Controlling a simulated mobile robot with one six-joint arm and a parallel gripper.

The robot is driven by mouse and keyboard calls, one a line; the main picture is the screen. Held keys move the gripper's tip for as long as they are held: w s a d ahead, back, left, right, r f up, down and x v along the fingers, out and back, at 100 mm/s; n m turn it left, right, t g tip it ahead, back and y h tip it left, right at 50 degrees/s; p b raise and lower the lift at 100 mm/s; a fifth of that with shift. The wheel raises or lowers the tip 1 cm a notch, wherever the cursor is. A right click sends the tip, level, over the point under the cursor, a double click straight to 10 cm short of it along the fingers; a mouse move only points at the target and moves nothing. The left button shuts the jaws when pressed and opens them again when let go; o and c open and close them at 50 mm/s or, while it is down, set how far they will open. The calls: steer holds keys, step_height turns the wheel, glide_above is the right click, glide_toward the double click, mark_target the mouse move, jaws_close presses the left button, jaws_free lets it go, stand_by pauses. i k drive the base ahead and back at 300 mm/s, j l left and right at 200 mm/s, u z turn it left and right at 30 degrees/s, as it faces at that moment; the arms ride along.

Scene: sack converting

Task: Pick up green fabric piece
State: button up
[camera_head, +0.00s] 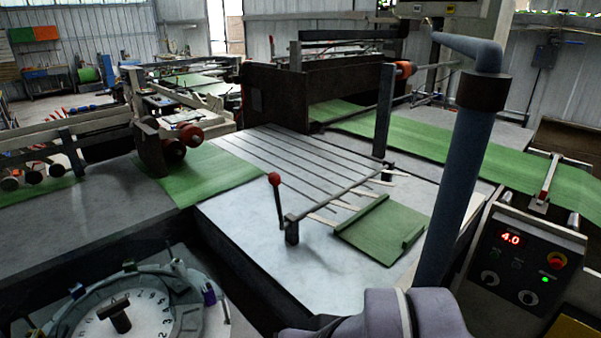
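A green fabric piece (384,229) lies flat on the pale metal table (270,225), at the right end of the slatted section. It is roughly square, with a raised strip along its left edge and another along its right edge. My gripper cannot be made out in this view. Part of my arm shows at the bottom, close to the front right of the table.
A long green fabric web (430,138) runs along the right side. Another green sheet (205,175) lies left of the slats. A red-knobbed lever (276,205) stands at the slats' near side. A control panel (520,260) reads 4.0. The table's front is clear.

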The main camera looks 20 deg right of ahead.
mark_target(385, 228)
steer(key=l, duration=1.05)
steer(key=k+l+u, duration=0.1)
steer(key=l, duration=1)
steer(key=i+l, duration=0.15)
steer(key=i, duration=0.15)
steer(key=i+l, duration=0.15)
steer(key=i, duration=0.15)
